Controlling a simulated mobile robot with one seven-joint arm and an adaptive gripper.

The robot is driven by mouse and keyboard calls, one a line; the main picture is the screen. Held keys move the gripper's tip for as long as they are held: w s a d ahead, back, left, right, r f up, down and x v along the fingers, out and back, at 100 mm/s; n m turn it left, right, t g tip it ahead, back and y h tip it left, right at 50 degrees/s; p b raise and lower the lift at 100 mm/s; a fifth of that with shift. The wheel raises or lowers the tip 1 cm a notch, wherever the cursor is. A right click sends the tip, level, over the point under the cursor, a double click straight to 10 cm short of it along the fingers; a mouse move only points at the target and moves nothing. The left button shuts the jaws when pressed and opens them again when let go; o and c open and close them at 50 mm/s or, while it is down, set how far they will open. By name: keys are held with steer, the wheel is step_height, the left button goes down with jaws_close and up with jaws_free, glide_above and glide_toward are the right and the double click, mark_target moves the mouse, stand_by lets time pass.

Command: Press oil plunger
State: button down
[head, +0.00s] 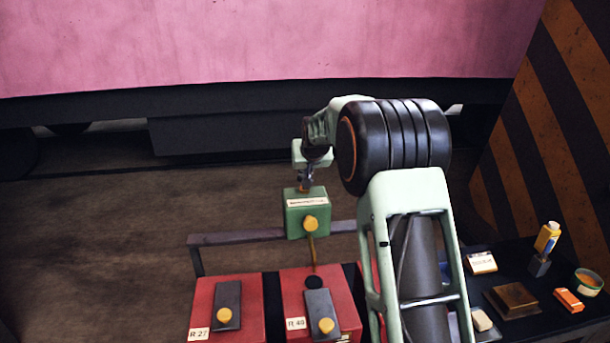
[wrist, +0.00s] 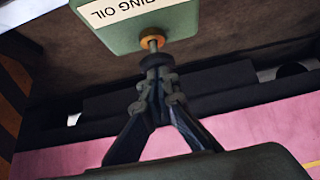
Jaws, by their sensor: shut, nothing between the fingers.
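The green oil box (head: 295,222) stands upright behind the red blocks, with a label and a yellow knob on its front. In the wrist view the box (wrist: 150,33) shows upside down, its label ending in "RING OIL". The oil plunger (wrist: 153,44) is a short metal rod rising from an orange collar on the box top, with a dark cap. My gripper (head: 305,180) is directly above the box, pointing down. In the wrist view my gripper's fingertips (wrist: 156,80) are together at the cap; whether they touch it I cannot tell.
Two red blocks (head: 253,300) with grey plates and yellow knobs stand in front, labelled R 27 and R 40. A thin spout runs from the green box towards a dark hole. A dark bench (head: 535,322) at right holds small items. A metal rail (head: 235,238) runs behind the blocks.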

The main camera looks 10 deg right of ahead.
steer(key=w+r+b+v, duration=0.1)
steer(key=b+v, duration=0.1)
steer(key=v, duration=0.9)
steer(key=shift+r+b, duration=0.1)
steer(key=shift+b, duration=0.45)
stand_by(0.7)
steer(key=shift+s+r+b, duration=0.1)
steer(key=shift+r+b, duration=1.1)
steer(key=shift+b, duration=0.15)
